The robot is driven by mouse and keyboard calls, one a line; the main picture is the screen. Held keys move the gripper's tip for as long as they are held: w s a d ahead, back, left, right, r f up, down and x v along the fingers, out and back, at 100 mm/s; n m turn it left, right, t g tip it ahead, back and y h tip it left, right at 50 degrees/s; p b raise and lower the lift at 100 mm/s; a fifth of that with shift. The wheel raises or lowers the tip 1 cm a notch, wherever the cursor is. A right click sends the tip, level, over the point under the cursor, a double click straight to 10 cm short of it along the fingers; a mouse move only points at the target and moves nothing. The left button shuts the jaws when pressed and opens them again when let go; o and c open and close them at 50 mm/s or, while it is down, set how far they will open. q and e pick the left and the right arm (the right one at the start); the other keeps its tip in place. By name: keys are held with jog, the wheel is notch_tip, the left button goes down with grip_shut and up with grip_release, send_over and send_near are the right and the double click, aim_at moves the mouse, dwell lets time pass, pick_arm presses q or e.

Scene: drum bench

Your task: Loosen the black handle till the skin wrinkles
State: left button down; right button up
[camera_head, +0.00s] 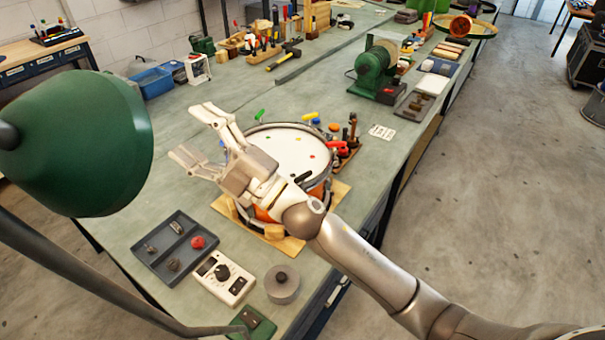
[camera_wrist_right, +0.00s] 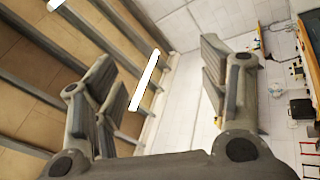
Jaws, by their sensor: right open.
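The drum (camera_head: 300,150) has a white skin and an orange shell, and sits on a wooden board (camera_head: 340,189). Coloured handles stand around its rim: green (camera_head: 259,116), yellow (camera_head: 310,116), red (camera_head: 337,145) and blue (camera_head: 221,144). A short black handle (camera_head: 302,177) shows at the near side of the rim, close beside my right wrist. My right gripper (camera_head: 193,134) is open and empty, above the left side of the drum, its fingers pointing up and left away from the black handle. In the right wrist view the spread fingers (camera_wrist_right: 157,80) face walls and ceiling. The skin looks flat.
A green lamp (camera_head: 85,145) fills the left foreground. A grey tray (camera_head: 165,255), a white meter (camera_head: 222,277) and a grey round weight (camera_head: 282,284) lie in front of the drum. A green machine (camera_head: 375,70) stands farther back.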

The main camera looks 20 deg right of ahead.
jog(key=s+a+r+n+g+y, duration=0.1)
jog(key=s+a+n+g+y, duration=0.4)
jog(key=n+g, duration=0.55)
jog(key=n+g+h, duration=0.6)
jog(key=n+h, duration=0.1)
jog(key=h, duration=1.5)
send_over(303, 174)
notch_tip(303, 174, down, 8)
notch_tip(303, 174, down, 9)
jog(key=p, duration=0.3)
jog(key=shift+s, duration=0.1)
jog(key=shift+f, duration=0.65)
